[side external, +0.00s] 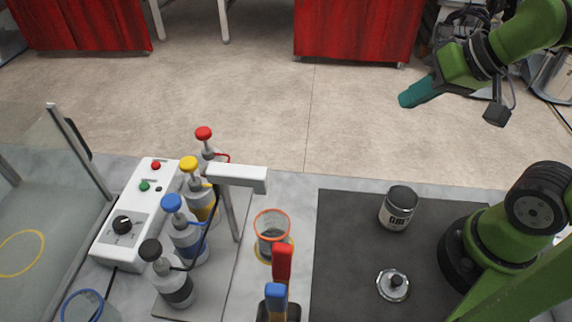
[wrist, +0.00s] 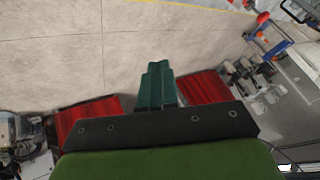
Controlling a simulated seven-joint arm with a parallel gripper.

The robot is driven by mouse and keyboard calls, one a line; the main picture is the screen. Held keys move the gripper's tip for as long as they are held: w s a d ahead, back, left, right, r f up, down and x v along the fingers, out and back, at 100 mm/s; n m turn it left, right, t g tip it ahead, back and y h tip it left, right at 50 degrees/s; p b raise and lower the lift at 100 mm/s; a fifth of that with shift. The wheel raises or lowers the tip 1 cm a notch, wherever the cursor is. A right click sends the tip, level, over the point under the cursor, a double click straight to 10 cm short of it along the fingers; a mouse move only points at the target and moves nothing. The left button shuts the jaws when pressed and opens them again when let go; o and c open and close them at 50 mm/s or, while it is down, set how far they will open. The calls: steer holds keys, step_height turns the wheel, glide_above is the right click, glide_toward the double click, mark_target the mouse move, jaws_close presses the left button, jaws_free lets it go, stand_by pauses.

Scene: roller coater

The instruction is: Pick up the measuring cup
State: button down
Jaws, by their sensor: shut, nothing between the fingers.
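A clear cup with an orange-red rim (side external: 271,226) stands upright on the light bench, beside the left edge of the dark mat, and looks like the measuring cup. A second clear vessel with a blue rim (side external: 84,306) is partly cut off at the bottom left. I cannot tell for certain which one is the measuring cup. My gripper (side external: 404,101), with teal fingers, is raised at the upper right, well away from both cups. Its fingers are together and empty. In the wrist view the shut fingers (wrist: 156,68) point over the floor.
Pump bottles with coloured caps (side external: 188,235) and a white control box (side external: 133,215) stand left of the cup. A grey post with an arm (side external: 236,178) rises close by. Red and blue handles (side external: 281,263) stand in front. A labelled jar (side external: 398,208) and small lidded jar (side external: 393,285) sit on the mat.

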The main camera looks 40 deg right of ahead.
stand_by(0.3)
steer(key=shift+c, duration=0.8)
jaws_free()
steer(key=m+g+y, duration=0.9)
steer(key=g, duration=0.3)
glide_toward(281, 225)
steer(key=d, duration=0.2)
steer(key=d+f, duration=0.1)
steer(key=d, duration=0.3)
steer(key=shift+w+d+f, duration=0.1)
steer(key=shift+f, duration=0.2)
steer(key=shift+g+y, duration=0.3)
steer(key=shift+y, duration=0.5)
steer(key=a, duration=0.3)
steer(key=s+a+f, duration=0.1)
steer(key=a, duration=0.3)
steer(key=s+a+f, duration=0.1)
steer(key=a, duration=0.2)
steer(key=shift+s+a, duration=0.25)
steer(key=shift+w+f+x, duration=0.1)
steer(key=shift+w+x, duration=0.05)
steer(key=shift+x, duration=1.4)
steer(key=shift+w+f+x, duration=0.15)
steer(key=shift+w+x, duration=0.05)
steer(key=shift+x, duration=1.3)
